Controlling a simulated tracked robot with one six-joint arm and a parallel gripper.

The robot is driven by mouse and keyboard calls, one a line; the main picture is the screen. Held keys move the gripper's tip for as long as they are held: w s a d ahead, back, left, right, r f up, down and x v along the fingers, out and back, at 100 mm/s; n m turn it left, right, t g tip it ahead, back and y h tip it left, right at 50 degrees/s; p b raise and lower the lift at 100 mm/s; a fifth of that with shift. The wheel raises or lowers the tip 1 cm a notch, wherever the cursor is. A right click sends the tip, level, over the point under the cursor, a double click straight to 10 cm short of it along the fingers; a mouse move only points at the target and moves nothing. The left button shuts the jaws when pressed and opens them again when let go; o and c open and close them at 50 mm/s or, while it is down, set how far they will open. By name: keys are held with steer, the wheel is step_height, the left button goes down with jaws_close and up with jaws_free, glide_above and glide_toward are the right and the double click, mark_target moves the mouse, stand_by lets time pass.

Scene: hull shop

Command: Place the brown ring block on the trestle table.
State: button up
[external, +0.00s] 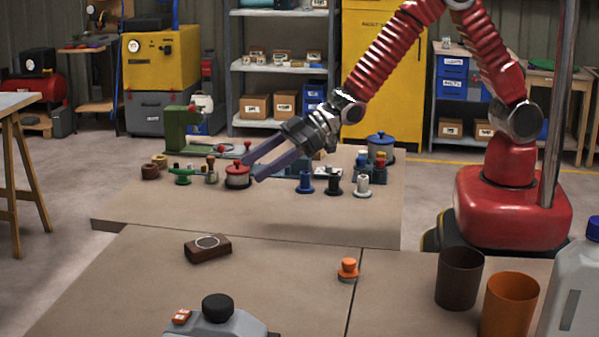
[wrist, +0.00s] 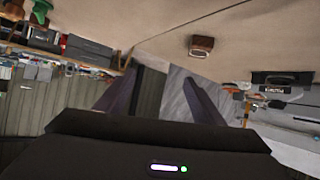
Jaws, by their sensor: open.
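The brown ring block (external: 194,252) is a low dark brown block with a pale-rimmed round ring on its top. It lies alone on the front bench top, left of the middle. A brown block that looks like it shows near the top of the wrist view (wrist: 202,47). The trestle table (external: 12,101) stands at the far left, with a pale top and wooden legs; only its end is in view. My gripper (external: 250,171) is open and empty, above the rear bench and well apart from the brown ring block. Its two fingers also show in the wrist view (wrist: 160,88).
The rear bench (external: 300,222) holds several small knobbed pieces, a red pot (external: 238,177), a blue pot (external: 380,148) and a green machine (external: 183,128). An orange knob piece (external: 348,269), two cups (external: 459,277) and a jug (external: 570,290) stand on the front bench.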

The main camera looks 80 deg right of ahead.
steer(key=s+d+r+m+h, duration=0.1)
steer(key=s+d+r+h, duration=0.1)
steer(key=s+d+r, duration=0.35)
steer(key=s+d+r+m+g+h, duration=0.1)
steer(key=s+d+r+m+h, duration=0.15)
steer(key=d, duration=0.55)
steer(key=s+d+r+m+h, duration=0.1)
steer(key=s+d+r, duration=0.3)
steer(key=d+r, duration=0.15)
steer(key=s+d+m+g, duration=0.1)
steer(key=s+d, duration=0.3)
steer(key=s, duration=0.8)
steer(key=s+d+r+m+g+h, duration=0.1)
steer(key=s+d+m+g, duration=0.1)
steer(key=s, duration=1)
steer(key=shift+s+d+g, duration=0.3)
steer(key=shift+d+g, duration=0.2)
steer(key=shift+d, duration=0.45)
steer(key=shift+o, duration=0.5)
steer(key=shift+r, duration=0.1)
